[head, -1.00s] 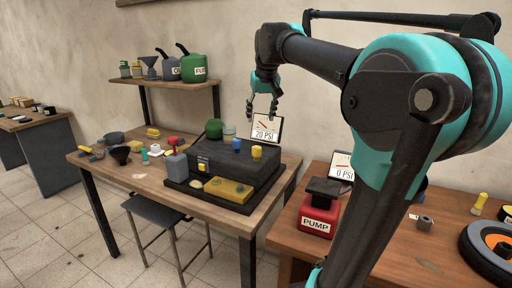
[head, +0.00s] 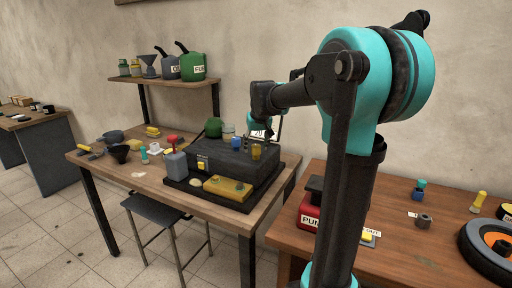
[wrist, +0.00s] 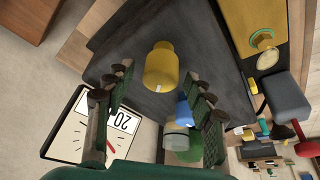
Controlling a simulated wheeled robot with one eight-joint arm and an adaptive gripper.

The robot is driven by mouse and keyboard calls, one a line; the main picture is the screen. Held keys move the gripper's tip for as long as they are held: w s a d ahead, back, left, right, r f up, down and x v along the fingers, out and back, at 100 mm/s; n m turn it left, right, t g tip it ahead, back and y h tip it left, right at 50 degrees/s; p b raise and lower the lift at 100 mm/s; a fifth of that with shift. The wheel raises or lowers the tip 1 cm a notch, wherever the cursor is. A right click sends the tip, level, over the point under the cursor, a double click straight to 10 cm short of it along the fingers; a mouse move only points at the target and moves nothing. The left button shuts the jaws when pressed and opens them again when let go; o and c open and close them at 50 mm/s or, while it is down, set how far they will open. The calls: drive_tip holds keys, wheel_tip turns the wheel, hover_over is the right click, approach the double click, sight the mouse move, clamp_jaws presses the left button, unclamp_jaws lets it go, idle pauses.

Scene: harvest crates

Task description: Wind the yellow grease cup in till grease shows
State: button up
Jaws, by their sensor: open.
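The yellow grease cup (head: 256,152) stands on top of the dark block (head: 225,158) on the wooden table, at its right end. In the wrist view the yellow cup (wrist: 161,66) shows ahead of my gripper (wrist: 155,78), roughly between the fingertips. My gripper (head: 264,138) is open and empty, tilted down close above the cup. No contact is visible. A blue cup (head: 237,144) stands left of the yellow one; it also shows in the wrist view (wrist: 183,112). I cannot make out any grease.
The 20 PSI gauge (wrist: 72,135) stands behind the block, partly hidden by my gripper in the head view. A red pump (head: 308,212) sits on the right table.

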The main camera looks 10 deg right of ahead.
drive_tip(key=shift+w+f, duration=0.1)
drive_tip(key=shift+f, duration=0.1)
drive_tip(key=c, duration=1.2)
drive_tip(key=shift+o, duration=0.2)
drive_tip(key=shift+m, duration=0.3)
drive_tip(key=m+h, duration=0.2)
drive_tip(key=m, duration=0.2)
drive_tip(key=m+g+h, duration=0.1)
drive_tip(key=m, duration=0.4)
drive_tip(key=shift+h, duration=0.4)
drive_tip(key=shift+g, duration=0.3)
